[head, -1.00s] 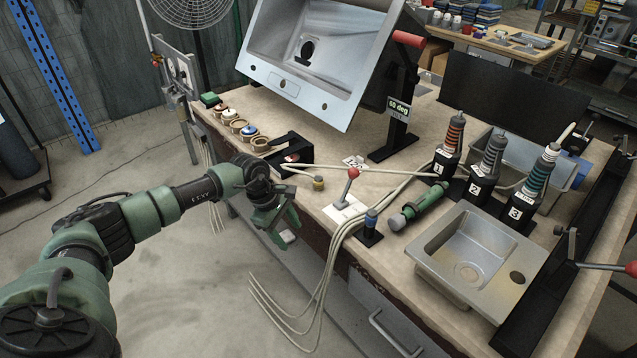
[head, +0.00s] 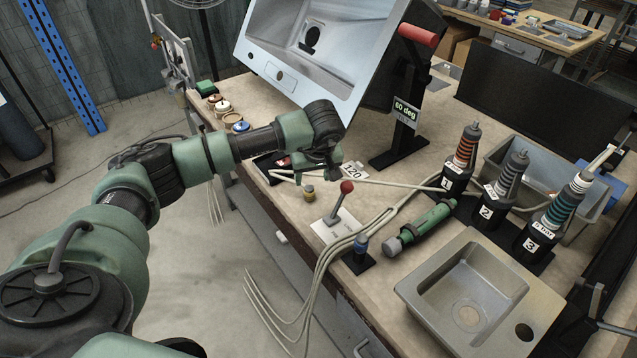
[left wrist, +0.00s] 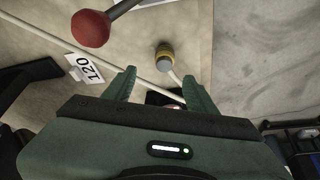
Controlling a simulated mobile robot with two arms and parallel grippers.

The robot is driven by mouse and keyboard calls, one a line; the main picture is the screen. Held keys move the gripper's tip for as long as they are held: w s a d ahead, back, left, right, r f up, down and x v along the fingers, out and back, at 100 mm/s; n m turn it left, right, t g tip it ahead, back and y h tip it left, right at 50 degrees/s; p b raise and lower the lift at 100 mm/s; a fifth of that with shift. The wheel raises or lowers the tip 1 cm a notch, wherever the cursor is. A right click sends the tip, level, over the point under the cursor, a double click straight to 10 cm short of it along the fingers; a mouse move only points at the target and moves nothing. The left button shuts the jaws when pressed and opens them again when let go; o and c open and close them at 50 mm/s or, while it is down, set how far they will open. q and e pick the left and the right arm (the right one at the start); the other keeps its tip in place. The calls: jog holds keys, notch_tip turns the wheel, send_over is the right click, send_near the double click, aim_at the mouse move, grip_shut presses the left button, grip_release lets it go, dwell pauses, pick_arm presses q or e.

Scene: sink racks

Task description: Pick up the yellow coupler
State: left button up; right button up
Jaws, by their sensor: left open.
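The yellow coupler (head: 308,193) is a small yellow cylinder with a grey top, standing on the bench near its front edge. My left gripper (head: 318,166) is over the bench, just above and behind the coupler in the head view. In the left wrist view its two green fingers (left wrist: 158,76) are spread with nothing between them. My right gripper is not in view.
A red-knobbed lever (head: 347,187) stands right of the coupler; the knob (left wrist: 91,28) looms close in the wrist view. A "120" label (head: 352,172) lies behind. A blue-topped fitting (head: 361,243), green cylinder (head: 425,225) and small sink (head: 480,285) are further right.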

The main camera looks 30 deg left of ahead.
aim_at(310, 188)
pick_arm(q)
jog(key=shift+w+a+f, duration=0.1)
jog(key=shift+f, duration=0.35)
jog(key=shift+a+f+p, duration=0.2)
jog(key=shift+f+p, duration=0.05)
jog(key=shift+f, duration=0.35)
jog(key=shift+a+f+p, duration=0.2)
jog(key=shift+f+p, duration=0.05)
jog(key=shift+f, duration=0.3)
jog(key=x, duration=0.3)
jog(key=shift+f, duration=0.35)
jog(key=shift+a+f, duration=0.1)
jog(key=shift+f, duration=0.05)
grip_shut()
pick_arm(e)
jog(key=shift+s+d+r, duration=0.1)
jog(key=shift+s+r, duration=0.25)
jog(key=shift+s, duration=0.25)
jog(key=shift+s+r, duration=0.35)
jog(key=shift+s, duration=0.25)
